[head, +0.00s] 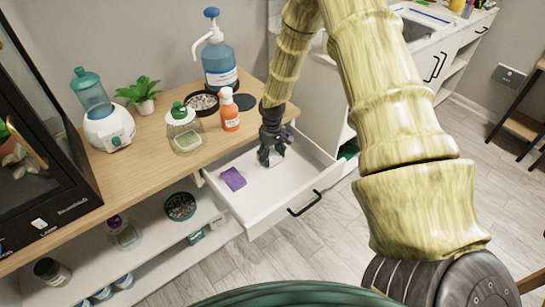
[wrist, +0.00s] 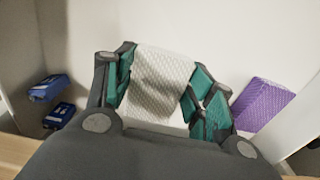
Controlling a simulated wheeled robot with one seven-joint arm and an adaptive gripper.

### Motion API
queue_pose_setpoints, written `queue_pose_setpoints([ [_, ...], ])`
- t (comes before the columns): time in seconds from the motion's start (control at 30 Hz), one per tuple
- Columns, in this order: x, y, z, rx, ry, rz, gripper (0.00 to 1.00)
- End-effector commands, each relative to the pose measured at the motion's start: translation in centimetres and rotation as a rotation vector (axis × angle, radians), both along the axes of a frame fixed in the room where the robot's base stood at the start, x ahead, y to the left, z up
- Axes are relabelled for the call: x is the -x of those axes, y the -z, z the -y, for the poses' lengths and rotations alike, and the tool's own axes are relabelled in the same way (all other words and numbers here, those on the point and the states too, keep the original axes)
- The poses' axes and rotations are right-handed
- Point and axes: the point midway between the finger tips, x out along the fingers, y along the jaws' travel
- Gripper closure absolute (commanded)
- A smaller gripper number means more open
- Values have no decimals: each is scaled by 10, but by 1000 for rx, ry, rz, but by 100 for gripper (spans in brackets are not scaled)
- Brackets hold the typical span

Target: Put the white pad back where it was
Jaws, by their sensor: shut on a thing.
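My gripper (head: 271,155) reaches down into the open white drawer (head: 262,205). In the wrist view my gripper (wrist: 160,95) has its green-padded fingers closed on the white pad (wrist: 163,75), which has a textured surface. The pad's lower part is hidden behind my gripper. I cannot tell whether the pad touches the drawer floor. In the head view the pad is mostly hidden by my gripper. A purple sponge (head: 233,179) lies on the drawer floor to the left of my gripper; it also shows at the right in the wrist view (wrist: 262,104).
Two blue packs (wrist: 48,87) show at the left in the wrist view. The drawer's front part is clear.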

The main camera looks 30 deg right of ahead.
Motion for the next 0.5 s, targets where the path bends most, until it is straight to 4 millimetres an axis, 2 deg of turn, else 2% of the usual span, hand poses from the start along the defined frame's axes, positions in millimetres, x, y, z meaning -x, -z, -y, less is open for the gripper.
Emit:
queue_pose_setpoints([
  [0.13,1,14,0,0,0,-1,64],
  [0.37,0,17,0,0,-1,0,64],
  [0.4,0,17,0,0,-1,0,42],
  [0.5,0,17,0,0,-1,0,24],
])
